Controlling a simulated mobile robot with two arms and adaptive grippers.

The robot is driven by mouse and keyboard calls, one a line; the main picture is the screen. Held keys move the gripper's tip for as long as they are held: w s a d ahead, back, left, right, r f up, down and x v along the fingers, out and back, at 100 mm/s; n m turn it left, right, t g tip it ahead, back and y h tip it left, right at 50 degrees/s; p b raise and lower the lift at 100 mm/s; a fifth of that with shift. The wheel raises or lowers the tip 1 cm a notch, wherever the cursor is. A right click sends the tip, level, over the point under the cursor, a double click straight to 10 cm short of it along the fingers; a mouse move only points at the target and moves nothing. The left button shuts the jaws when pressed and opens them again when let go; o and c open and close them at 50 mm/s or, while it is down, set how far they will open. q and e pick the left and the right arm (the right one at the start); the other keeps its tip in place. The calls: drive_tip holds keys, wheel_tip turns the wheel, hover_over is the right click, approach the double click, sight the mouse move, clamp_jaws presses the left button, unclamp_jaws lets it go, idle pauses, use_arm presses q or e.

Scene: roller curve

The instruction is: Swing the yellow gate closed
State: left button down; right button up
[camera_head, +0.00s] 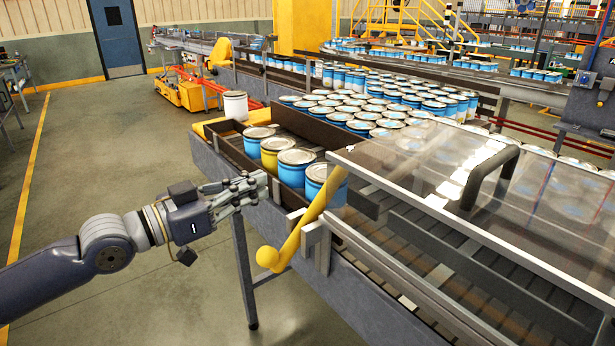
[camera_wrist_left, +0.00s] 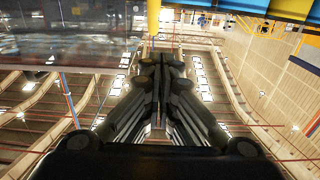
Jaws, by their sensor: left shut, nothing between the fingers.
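The yellow gate (camera_head: 310,220) shows as a slanted yellow bar with a round knob at its lower end. It stands at the near side of the conveyor, by a grey bracket, and its upper end reaches up beside a blue can. My left gripper (camera_head: 262,184) is shut and empty. It is at the conveyor's near side wall, left of the bar and apart from it in the picture. The left wrist view shows the closed fingers (camera_wrist_left: 158,72) with a yellow strip (camera_wrist_left: 153,16) beyond them. My right gripper is not in view.
Blue cans (camera_head: 295,168) and a yellow can (camera_head: 277,150) line the near lane behind a low wall. Many cans (camera_head: 385,105) crowd the conveyor behind. A clear cover (camera_head: 450,165) with a dark handle (camera_head: 490,175) lies right of the gate. Floor at left is free.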

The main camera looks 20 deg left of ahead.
use_arm(q)
drive_tip(key=p, duration=0.6)
hover_over(305, 214)
drive_tip(key=w, duration=0.1)
drive_tip(key=shift+f, duration=0.95)
drive_tip(key=shift+w+d+f, duration=0.1)
drive_tip(key=shift+w+f, duration=0.15)
drive_tip(key=shift+f, duration=0.1)
